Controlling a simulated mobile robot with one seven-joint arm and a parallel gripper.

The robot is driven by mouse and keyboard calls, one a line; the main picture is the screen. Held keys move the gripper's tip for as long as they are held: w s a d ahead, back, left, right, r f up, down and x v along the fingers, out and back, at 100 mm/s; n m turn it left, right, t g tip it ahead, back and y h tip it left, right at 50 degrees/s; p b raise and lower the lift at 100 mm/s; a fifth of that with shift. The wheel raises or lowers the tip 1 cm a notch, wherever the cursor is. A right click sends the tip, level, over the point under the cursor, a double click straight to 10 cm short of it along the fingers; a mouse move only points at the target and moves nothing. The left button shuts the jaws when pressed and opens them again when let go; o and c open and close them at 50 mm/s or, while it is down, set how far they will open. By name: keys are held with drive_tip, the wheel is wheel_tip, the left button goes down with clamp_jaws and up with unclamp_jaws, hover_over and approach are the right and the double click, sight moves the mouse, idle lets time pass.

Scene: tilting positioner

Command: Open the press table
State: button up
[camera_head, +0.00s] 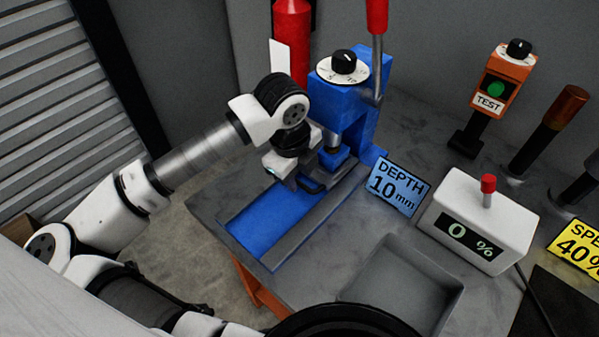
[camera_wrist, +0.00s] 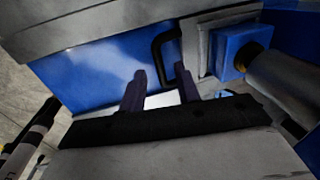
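The blue press (camera_head: 345,112) stands at the back of the bench, with a grey ram over a small blue block. A blue bed (camera_head: 268,222) with a grey rail runs from it toward the front left. A dark handle (camera_head: 314,187) sits at the press end of this bed, and it also shows in the wrist view (camera_wrist: 158,48). My gripper (camera_wrist: 160,70) is open, with two dark fingers apart and nothing held. The handle's bar appears just beyond and between the fingertips; I cannot tell whether they touch. The head view partly hides the fingers behind my wrist.
A "DEPTH 10 mm" sign (camera_head: 394,188) and a white "0 %" box (camera_head: 482,222) stand to the right. An empty grey tray (camera_head: 405,285) is in front. A red-handled lever (camera_head: 377,45) rises beside the press. An orange TEST post (camera_head: 497,85) stands farther right.

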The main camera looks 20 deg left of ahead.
drive_tip(key=shift+w+f, duration=0.1)
drive_tip(key=shift+f, duration=0.6)
clamp_jaws()
